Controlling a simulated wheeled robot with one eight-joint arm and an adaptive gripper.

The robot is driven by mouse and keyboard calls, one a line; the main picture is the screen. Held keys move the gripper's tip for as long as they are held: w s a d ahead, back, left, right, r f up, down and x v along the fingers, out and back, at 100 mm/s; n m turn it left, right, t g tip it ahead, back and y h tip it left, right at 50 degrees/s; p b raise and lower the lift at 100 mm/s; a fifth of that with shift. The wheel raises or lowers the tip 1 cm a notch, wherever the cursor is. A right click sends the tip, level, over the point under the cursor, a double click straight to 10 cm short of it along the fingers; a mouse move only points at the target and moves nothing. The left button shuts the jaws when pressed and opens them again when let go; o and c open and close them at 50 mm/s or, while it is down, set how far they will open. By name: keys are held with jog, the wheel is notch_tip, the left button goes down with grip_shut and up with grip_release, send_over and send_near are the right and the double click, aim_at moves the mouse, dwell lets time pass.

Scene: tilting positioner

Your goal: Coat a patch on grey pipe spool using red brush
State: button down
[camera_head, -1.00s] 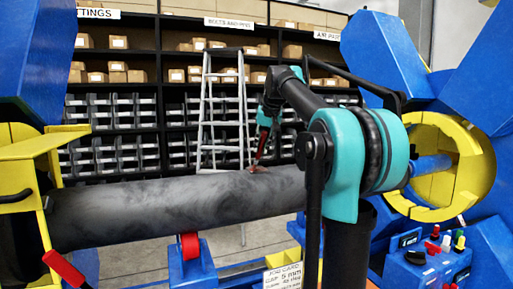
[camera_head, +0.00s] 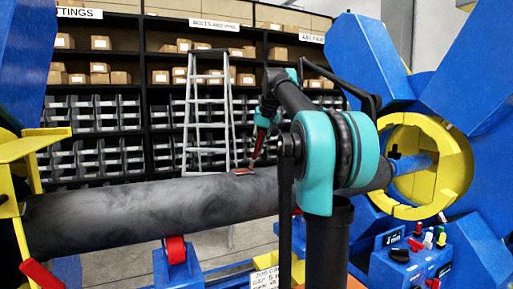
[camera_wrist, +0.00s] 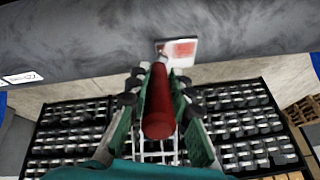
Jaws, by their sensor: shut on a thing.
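The grey pipe spool (camera_head: 130,212) lies level across the head view and fills the top of the wrist view (camera_wrist: 80,42). A pale square with a red coated area, the patch (camera_wrist: 182,50), is on its surface. In the head view the patch (camera_head: 242,171) is a small reddish mark on the pipe's upper side. My gripper (camera_head: 264,120) is above the pipe and shut on the red brush (camera_head: 259,143). In the wrist view the brush (camera_wrist: 158,112) points at the patch's left edge. Whether its bristles touch is unclear.
A yellow ring clamp (camera_head: 440,165) on the blue positioner stands at the right, with yellow and blue structure at the left. A red roller support (camera_head: 175,249) is under the pipe. A control box (camera_head: 400,262) is lower right. Shelves and a ladder (camera_head: 207,110) are behind.

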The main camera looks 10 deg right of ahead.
jog(key=shift+w+a, duration=0.15)
jog(key=shift+w, duration=0.35)
jog(key=shift+a, duration=3.8)
jog(key=shift+w+d, duration=0.25)
jog(key=shift+d, duration=1)
jog(key=shift+w+d, duration=0.2)
jog(key=shift+d, duration=1.05)
jog(key=shift+w+d, duration=0.25)
jog(key=shift+d, duration=1)
jog(key=shift+r, duration=0.1)
jog(key=shift+r, duration=3)
